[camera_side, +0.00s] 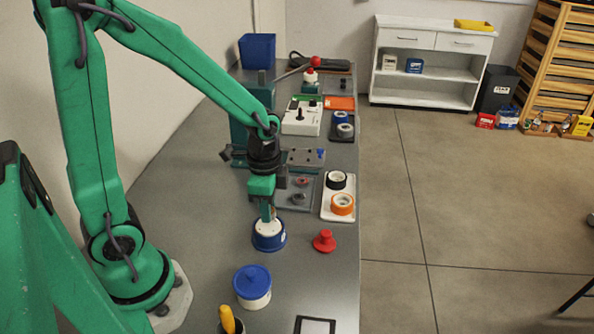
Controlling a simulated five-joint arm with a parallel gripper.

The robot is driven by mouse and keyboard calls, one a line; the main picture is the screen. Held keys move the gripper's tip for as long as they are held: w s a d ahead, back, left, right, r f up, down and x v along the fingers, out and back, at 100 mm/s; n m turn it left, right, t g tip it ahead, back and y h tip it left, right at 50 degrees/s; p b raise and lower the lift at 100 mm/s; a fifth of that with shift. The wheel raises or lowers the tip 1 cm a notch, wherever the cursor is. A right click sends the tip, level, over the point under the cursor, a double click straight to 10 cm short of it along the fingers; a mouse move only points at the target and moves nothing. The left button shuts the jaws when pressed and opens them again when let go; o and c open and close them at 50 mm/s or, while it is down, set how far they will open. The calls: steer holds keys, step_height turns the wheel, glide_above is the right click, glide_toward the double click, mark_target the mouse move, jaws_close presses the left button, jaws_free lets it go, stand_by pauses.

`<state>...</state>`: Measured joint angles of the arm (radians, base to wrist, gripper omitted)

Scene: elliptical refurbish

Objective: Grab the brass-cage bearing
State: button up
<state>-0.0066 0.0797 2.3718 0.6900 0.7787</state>
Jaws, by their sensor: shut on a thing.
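My gripper (267,213) points straight down with its jaws shut at the top of a round blue pot (268,242) with a white top. The jaws hide the exact spot they hold. No brass cage can be made out for certain. A white tray (330,214) to the right of my gripper carries a ring with an orange rim (342,211) and a ring with a black rim (336,187). Both are apart from my gripper.
A red knobbed piece (324,242) stands to the right of the pot. A white jar with a blue lid (252,284) and a yellow handle (227,318) are nearer the camera. A grey plate with round parts (299,198) and a lever press (310,80) lie behind.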

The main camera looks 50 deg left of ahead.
steer(key=s+d+r, duration=0.6)
steer(key=d+r, duration=0.1)
steer(key=d, duration=0.3)
steer(key=shift+r, duration=0.4)
steer(key=shift+w, duration=0.15)
